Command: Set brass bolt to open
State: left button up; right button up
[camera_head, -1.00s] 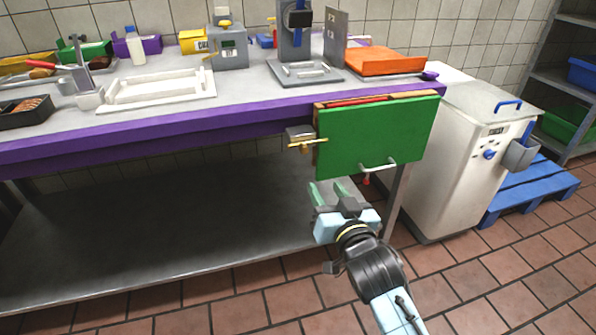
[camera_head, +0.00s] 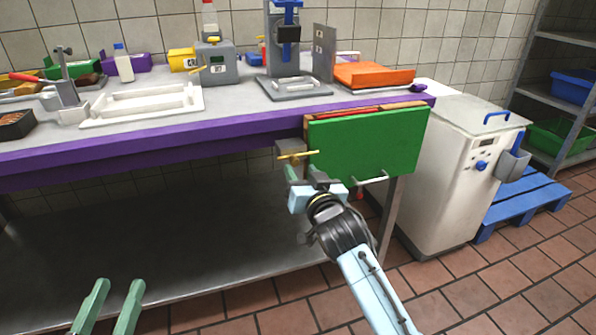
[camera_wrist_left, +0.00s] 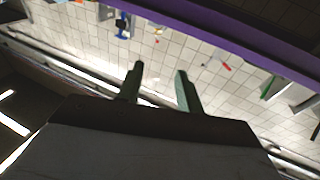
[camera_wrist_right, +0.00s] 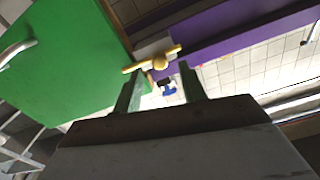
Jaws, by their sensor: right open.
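The brass bolt (camera_head: 298,155) is a thin bar lying roughly level at the left edge of the green door panel (camera_head: 365,145), by a grey block (camera_head: 288,149) under the counter. In the right wrist view the bolt (camera_wrist_right: 160,63) shows a round knob at its middle, just beyond and between my fingertips. My right gripper (camera_head: 303,174) is open, just below the bolt; whether it touches cannot be told. Its two fingers (camera_wrist_right: 164,75) stand apart in its wrist view. My left gripper (camera_head: 115,285) is open and empty, low at the left, far from the bolt.
The purple-edged counter (camera_head: 200,123) overhangs a lower steel shelf (camera_head: 160,230). The door has a metal handle (camera_head: 371,179) at its lower edge. A white bin (camera_head: 450,175) stands to the right. Open space lies in front of the shelf.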

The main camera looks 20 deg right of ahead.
aim_at(296, 163)
jog(key=shift+w+b, duration=0.4)
jog(key=shift+w, duration=0.8)
pick_arm(q)
jog(key=shift+s+d+r+t+h, duration=0.1)
jog(key=shift+s+r+t+h, duration=0.15)
jog(key=shift+r+t, duration=0.45)
jog(key=shift+s+d+r+t+h, duration=0.1)
jog(key=shift+s+r+t+h, duration=0.25)
jog(key=shift+r, duration=0.6)
jog(key=shift+s+r+t+h, duration=0.1)
jog(key=shift+s+r+t, duration=0.05)
jog(key=shift+r+t, duration=0.6)
pick_arm(e)
jog(key=shift+w, duration=0.4)
grip_shut()
